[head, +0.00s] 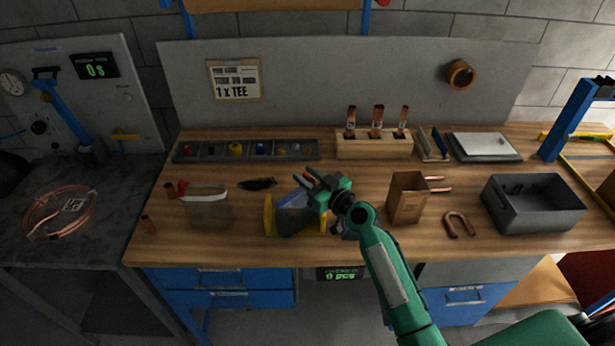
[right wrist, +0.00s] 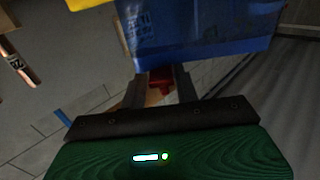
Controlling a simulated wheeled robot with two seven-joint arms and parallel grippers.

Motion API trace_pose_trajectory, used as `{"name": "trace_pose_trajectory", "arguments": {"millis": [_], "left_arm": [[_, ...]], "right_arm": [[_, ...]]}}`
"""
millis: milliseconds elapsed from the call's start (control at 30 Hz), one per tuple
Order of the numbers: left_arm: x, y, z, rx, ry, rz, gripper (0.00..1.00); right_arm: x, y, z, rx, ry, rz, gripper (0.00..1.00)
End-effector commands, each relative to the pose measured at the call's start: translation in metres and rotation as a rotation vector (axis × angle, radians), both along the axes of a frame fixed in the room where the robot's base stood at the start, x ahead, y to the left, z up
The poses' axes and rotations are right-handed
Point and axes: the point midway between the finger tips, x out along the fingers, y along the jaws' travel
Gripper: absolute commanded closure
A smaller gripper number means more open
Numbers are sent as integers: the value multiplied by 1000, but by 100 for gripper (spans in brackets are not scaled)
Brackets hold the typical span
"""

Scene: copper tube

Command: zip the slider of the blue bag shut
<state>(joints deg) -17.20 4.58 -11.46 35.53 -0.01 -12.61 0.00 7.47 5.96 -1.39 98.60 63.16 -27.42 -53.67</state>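The blue bag (head: 292,201) stands in a yellow holder (head: 269,215) at the front middle of the bench. Its blue side with print fills the top of the right wrist view (right wrist: 200,35). My right gripper (head: 307,177) is over the bag's upper right side, its two dark fingers apart and pointing up and left. In the right wrist view a small red piece (right wrist: 160,82), perhaps the slider's tab, shows between the fingers, with gaps on both sides. My gripper and arm hide part of the bag's right end. I cannot tell how far the zip is closed. My left gripper is not in view.
A grey-brown bag (head: 208,210) stands left of the holder. A dark object (head: 258,183) lies behind it. A brown open box (head: 407,197), a copper U-bend (head: 459,224) and a dark grey bin (head: 533,204) are to the right. A parts tray (head: 245,151) lies at the back.

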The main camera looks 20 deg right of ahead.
Motion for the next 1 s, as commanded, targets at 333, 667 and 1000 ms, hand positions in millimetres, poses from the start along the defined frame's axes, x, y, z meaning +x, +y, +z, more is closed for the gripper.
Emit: {"name": "trace_pose_trajectory", "arguments": {"millis": [333,667,1000], "left_arm": [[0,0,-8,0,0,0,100],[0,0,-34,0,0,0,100],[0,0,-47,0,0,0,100]], "right_arm": [[-16,-8,-4,-1,0,0,69],[-81,-37,-5,-4,0,1,69],[-122,-57,-2,-2,0,0,69]]}}
